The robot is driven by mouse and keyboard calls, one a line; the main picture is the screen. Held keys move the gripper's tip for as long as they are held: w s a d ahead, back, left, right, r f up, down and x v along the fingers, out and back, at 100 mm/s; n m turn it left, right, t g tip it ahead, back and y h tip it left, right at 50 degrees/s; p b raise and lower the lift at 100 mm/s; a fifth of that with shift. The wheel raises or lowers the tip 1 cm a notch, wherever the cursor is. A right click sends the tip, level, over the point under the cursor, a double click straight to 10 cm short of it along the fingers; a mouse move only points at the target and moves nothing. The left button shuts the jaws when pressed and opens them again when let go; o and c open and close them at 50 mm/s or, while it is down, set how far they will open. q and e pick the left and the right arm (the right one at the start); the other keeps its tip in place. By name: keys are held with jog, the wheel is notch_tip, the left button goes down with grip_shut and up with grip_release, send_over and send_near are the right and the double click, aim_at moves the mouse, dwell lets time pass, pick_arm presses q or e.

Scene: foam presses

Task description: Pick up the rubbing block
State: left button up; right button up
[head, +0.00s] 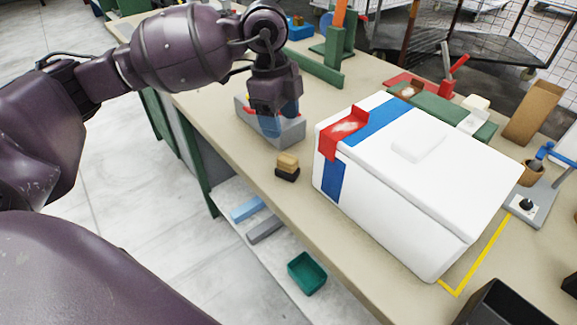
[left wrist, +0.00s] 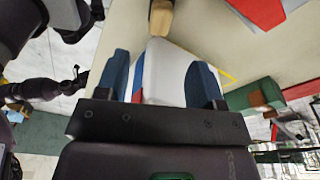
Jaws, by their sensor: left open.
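The rubbing block (head: 288,162), small with a tan top and a dark base, stands on the bench left of the white box. What looks like the same block (left wrist: 161,18) is at the top edge of the left wrist view, cut off by the frame. My left gripper (head: 278,122) points down over the grey holder, behind the block and apart from it. Its blue fingers are spread wide in the left wrist view (left wrist: 163,85), with nothing gripped. A pale object shows between and beyond them. My right gripper is not in view.
A large white box (head: 450,180) with a red and blue band stands right of the block. A grey holder (head: 286,133) is under my gripper. Green fixtures (head: 340,42) stand farther back. A teal bin (head: 307,273) sits low, beyond the bench's front edge.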

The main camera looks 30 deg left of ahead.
pick_arm(q)
jog(key=f, duration=0.3)
jog(key=f+b, duration=0.1)
jog(key=shift+d+f, duration=0.35)
jog(key=shift+f, duration=0.45)
jog(key=f, duration=0.1)
jog(key=f+b, duration=0.1)
jog(key=f, duration=0.2)
jog(key=shift+d, duration=0.3)
jog(key=shift+f, duration=0.4)
jog(key=shift+w+f, duration=0.1)
jog(key=c, duration=0.9)
jog(key=shift+c, duration=0.6)
notch_tip(320, 180, up, 11)
jog(key=p, duration=0.2)
notch_tip(320, 180, up, 9)
jog(key=p, duration=0.2)
send_over(287, 157)
